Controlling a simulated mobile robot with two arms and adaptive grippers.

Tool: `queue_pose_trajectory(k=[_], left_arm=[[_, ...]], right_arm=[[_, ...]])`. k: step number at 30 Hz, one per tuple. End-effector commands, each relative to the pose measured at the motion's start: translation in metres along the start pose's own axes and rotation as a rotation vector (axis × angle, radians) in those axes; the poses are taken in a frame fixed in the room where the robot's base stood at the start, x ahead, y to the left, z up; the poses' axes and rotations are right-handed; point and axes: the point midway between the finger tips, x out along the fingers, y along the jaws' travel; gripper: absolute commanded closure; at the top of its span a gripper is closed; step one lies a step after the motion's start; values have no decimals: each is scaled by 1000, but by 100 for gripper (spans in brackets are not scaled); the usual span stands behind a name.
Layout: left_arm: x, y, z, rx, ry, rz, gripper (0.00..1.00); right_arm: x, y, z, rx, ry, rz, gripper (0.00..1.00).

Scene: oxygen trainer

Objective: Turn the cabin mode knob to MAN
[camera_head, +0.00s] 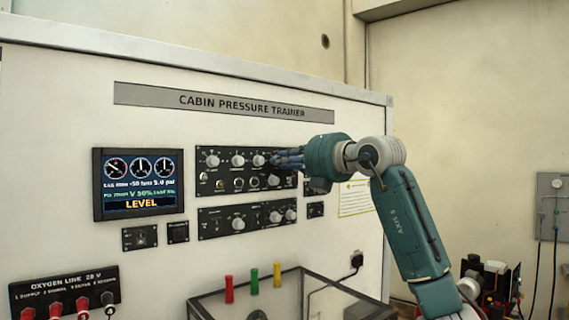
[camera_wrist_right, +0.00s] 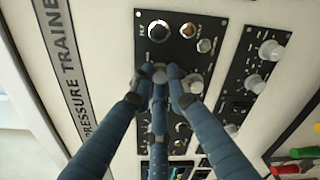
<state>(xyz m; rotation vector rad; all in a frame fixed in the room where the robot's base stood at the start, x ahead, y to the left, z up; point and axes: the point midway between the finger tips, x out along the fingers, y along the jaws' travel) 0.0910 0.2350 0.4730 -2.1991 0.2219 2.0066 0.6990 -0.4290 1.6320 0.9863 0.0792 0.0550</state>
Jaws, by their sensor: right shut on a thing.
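The upper black control panel (camera_head: 222,185) is on the white trainer wall, with a row of knobs and smaller switches below it. My right gripper (camera_head: 283,160) is at the right part of this panel. In the right wrist view its blue fingers (camera_wrist_right: 160,80) are closed around a small knob (camera_wrist_right: 159,74) in the upper row, mostly hidden by the fingertips. The knob's label and pointer cannot be read, so I cannot confirm its setting. Another pale knob (camera_wrist_right: 192,84) lies close beside the fingers. My left gripper is not in view.
A display reading LEVEL (camera_head: 138,184) is left of the panels. A lower knob panel (camera_head: 254,208) sits just below.

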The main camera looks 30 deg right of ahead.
Motion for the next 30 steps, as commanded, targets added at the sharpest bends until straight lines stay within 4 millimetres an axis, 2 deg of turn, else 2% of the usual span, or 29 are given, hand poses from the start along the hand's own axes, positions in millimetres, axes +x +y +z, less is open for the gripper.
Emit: queue_pose_trajectory(k=[9,23,24,26,30], left_arm=[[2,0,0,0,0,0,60],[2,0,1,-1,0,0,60],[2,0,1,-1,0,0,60],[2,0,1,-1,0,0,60],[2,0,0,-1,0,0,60]], right_arm=[[0,-1,0,87,3,1,100],[0,-1,0,97,3,1,100],[0,-1,0,97,3,1,77],[0,-1,0,96,3,1,66],[0,-1,0,96,3,1,66]])
